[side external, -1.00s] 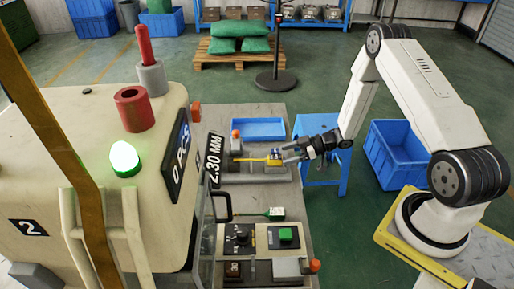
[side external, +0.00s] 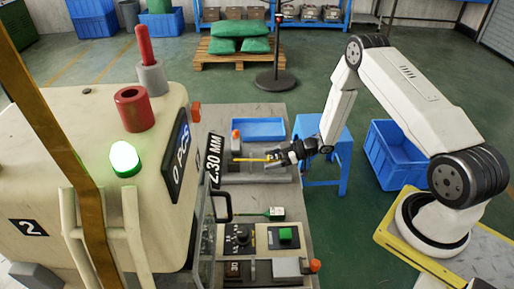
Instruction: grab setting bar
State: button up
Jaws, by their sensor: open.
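A thin yellow bar (side external: 249,160), which looks like the setting bar, lies level on the grey bench fixture below the blue tray. Its right end is hidden by my gripper. My gripper (side external: 271,159) is open, its black fingers pointing left at the right end of the bar. I cannot tell from this view whether the fingers touch the bar or how far above it they are.
A blue tray (side external: 258,130) sits just behind the fixture.

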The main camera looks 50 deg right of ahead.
dwell(0.3)
grip_shut()
jog(key=shift+r, duration=0.2)
jog(key=shift+r, duration=0.85)
jog(key=s+a+r, duration=0.2)
jog(key=s+r, duration=0.9)
jog(key=s, duration=0.3)
jog(key=shift+w, duration=0.1)
